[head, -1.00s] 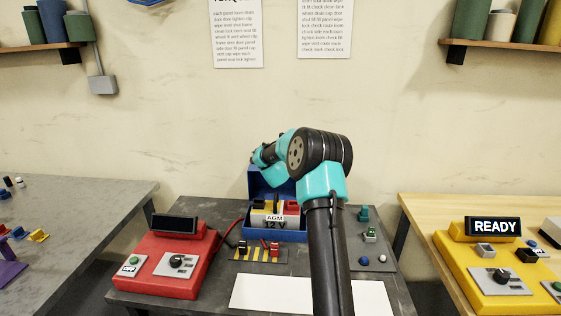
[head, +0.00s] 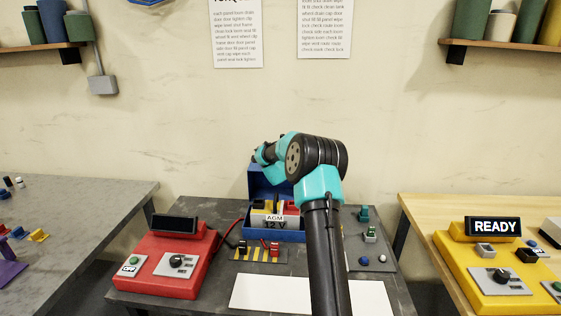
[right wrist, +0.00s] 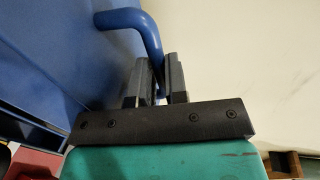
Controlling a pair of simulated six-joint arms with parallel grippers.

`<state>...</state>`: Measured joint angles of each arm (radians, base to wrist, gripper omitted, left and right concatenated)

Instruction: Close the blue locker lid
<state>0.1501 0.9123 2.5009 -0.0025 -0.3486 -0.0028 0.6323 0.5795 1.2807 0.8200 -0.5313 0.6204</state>
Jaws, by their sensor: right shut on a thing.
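The blue locker (head: 290,237) stands at the back of the dark table with its lid (head: 258,180) raised open. Inside it is a battery labelled AGM 12 V (head: 274,221). My right arm reaches over the locker to the lid, hiding part of both. In the right wrist view the blue lid (right wrist: 50,55) fills the left side, with a bent blue handle (right wrist: 145,25). My right gripper (right wrist: 162,80) is shut on that handle; the handle's end passes between the fingers. My left gripper is in neither view.
A red console (head: 165,262) stands left of the locker, with a red cable running between. A striped switch plate (head: 258,255) and a white sheet (head: 265,293) lie in front. Small knobs and parts are at the right. A yellow READY console (head: 495,280) is on the neighbouring wooden table.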

